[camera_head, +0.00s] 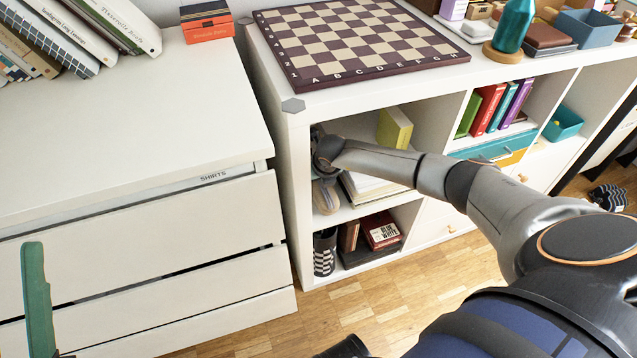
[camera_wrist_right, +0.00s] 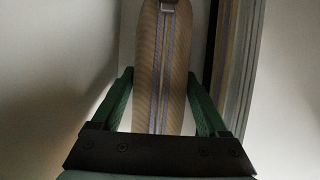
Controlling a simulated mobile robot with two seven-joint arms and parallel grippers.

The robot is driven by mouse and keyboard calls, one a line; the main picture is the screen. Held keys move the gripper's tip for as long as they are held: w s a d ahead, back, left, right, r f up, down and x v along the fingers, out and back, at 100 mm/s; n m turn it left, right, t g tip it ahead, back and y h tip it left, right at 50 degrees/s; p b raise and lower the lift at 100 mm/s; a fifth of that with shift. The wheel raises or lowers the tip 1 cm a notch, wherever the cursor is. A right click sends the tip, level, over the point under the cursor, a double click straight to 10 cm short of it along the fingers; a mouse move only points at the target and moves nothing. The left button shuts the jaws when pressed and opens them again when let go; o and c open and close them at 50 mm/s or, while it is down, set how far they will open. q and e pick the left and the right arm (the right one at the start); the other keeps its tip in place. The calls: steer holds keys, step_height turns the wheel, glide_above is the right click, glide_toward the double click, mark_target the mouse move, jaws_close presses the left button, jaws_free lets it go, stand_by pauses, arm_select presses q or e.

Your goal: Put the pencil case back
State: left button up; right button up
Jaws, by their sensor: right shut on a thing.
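The pencil case (camera_wrist_right: 165,50) is tan and striped, with a zip along its middle. In the right wrist view it is between the two green fingers of my right gripper (camera_wrist_right: 160,85), which is shut on it. In the head view my right gripper (camera_head: 327,165) is inside the upper left compartment of the white shelf unit (camera_head: 292,190). The lower end of the pencil case (camera_head: 326,196) shows below it, near the compartment's left wall. One green finger of my left gripper (camera_head: 38,300) shows at the lower left; the rest is out of view.
Papers or books (camera_head: 372,187) lie right of the pencil case, with a yellow-green box (camera_head: 394,129) above them. A chessboard (camera_head: 355,45) is on top of the unit. A checkered cup (camera_head: 325,252) stands in the compartment below. A white dresser (camera_head: 140,230) stands at the left.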

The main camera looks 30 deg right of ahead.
steer(key=o, duration=1.5)
steer(key=shift+c, duration=0.2)
arm_select(q)
steer(key=shift+r, duration=0.1)
arm_select(e)
steer(key=p+v, duration=0.1)
steer(key=v, duration=0.2)
steer(key=p+v, duration=0.2)
steer(key=v, duration=0.1)
steer(key=shift+s+f, duration=0.2)
steer(key=shift+s, duration=0.2)
steer(key=p, duration=0.3)
glide_above(339, 213)
steer(key=s+a, duration=0.2)
arm_select(q)
step_height(339, 213, up, 7)
steer(key=shift+s+a+m, duration=0.15)
steer(key=shift+a+m, duration=0.15)
steer(key=shift+a, duration=0.05)
arm_select(e)
steer(key=shift+s+a+f, duration=0.2)
steer(key=shift+s+a, duration=0.15)
steer(key=shift+s, duration=0.25)
arm_select(q)
steer(key=shift+t, duration=0.3)
